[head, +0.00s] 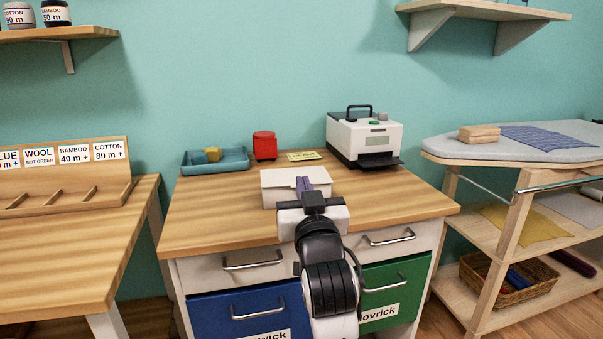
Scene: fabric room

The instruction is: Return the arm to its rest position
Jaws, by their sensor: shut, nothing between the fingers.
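My arm reaches forward over the middle of the wooden table from its front edge. My gripper (314,197) is shut and empty, pointing away from the camera. It is in front of a white box (276,184) on the table and hides part of it. A purple strip (302,184) shows at the box, just beyond my gripper. I cannot tell whether my gripper touches the box.
The table (205,212) also bears a blue tray (230,162), a red container (264,146), a yellow note (303,156) and a white machine (364,138). A blue drawer (210,315) and green drawer (405,283) are below. An ironing board (450,150) stands right.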

